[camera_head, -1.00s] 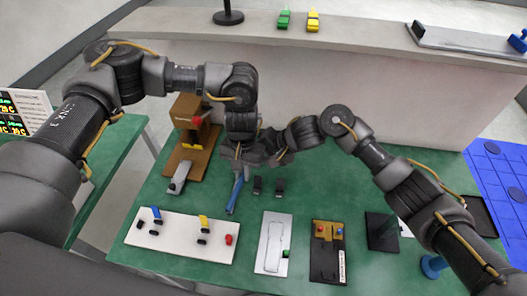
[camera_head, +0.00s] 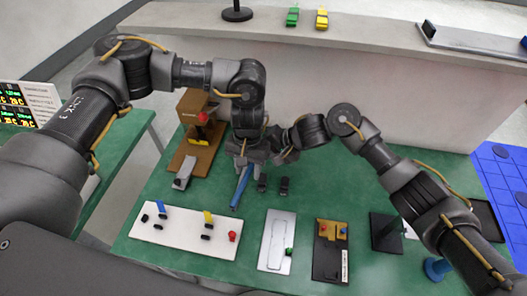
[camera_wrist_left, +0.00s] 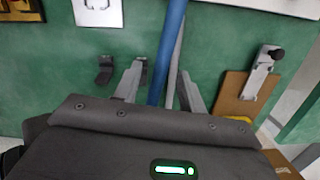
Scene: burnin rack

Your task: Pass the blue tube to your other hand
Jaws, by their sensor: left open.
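The blue tube (camera_head: 241,188) slants down below my two grippers in the head view, over the green table. In the left wrist view the blue tube (camera_wrist_left: 169,50) runs between the two spread fingers of my left gripper (camera_wrist_left: 160,88), with a gap on its left side. A thin grey strip lies along the tube's right side there. In the head view my left gripper (camera_head: 243,160) is open at the tube's upper end. My right gripper (camera_head: 274,150) is close beside it on the right; its fingers are hidden among dark parts, so its grip is unclear.
A brown stand (camera_head: 196,130) with a red part is left of the grippers. A white board (camera_head: 185,235) with coloured parts, a white plate (camera_head: 276,240) and a black-and-tan fixture (camera_head: 330,250) lie nearer. Two small black pieces (camera_head: 284,186) sit just right of the tube.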

